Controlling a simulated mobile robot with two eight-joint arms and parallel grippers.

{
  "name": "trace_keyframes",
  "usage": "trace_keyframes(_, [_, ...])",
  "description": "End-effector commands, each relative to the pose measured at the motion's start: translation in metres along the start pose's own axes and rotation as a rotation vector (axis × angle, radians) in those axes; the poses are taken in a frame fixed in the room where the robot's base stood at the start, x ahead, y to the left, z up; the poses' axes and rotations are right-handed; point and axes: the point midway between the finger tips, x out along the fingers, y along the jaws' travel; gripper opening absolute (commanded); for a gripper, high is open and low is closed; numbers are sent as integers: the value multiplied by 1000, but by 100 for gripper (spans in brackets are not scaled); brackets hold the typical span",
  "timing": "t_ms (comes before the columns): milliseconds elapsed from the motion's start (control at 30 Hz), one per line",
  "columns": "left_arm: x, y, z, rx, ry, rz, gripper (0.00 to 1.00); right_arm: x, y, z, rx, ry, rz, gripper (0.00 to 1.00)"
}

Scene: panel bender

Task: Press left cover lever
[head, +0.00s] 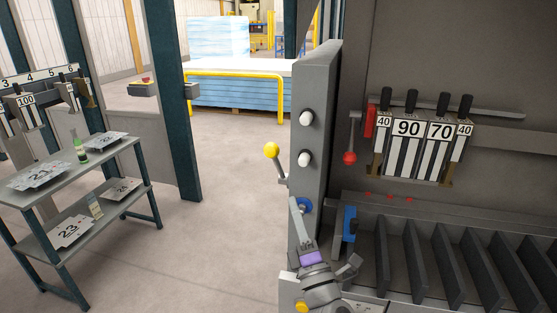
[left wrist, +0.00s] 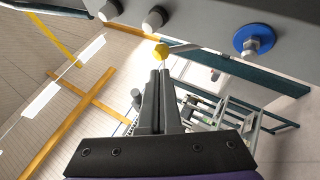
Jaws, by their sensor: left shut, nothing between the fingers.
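A lever with a yellow ball knob (head: 271,150) sticks out from the left side of the grey upright panel (head: 314,200), its stem angled up and left. My left gripper (head: 294,202) is shut and empty. In the head view it points upward in front of the panel, below and right of the knob. In the left wrist view, the knob (left wrist: 161,52) is just beyond the closed fingertips (left wrist: 160,74); I cannot tell whether they touch. A red-ball lever (head: 349,157) hangs right of the panel. Which one is named the left cover lever is not marked. My right gripper is not in view.
Dark slotted dividers (head: 440,265) and numbered blocks (head: 408,135) are at right. A two-tier table (head: 115,150) with number plates stands left. Floor between is clear.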

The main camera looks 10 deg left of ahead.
Motion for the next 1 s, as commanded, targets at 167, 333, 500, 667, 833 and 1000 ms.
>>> trace_keyframes(167, [0, 0, 0, 2, -1, 0, 0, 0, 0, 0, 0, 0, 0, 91])
trace_keyframes(333, [7, 1, 0, 3, -1, 1, 0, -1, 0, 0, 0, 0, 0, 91])
trace_keyframes(500, [34, 1, 0, 6, 0, 2, 0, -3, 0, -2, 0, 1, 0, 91])
trace_keyframes(667, [69, 1, 0, 5, 0, 1, 0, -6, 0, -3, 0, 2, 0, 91])
trace_keyframes(833, [104, 1, 0, 5, -1, 1, 0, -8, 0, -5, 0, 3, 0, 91])
trace_keyframes(1000, [128, 1, 0, 4, -2, 0, 0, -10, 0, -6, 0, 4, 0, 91])
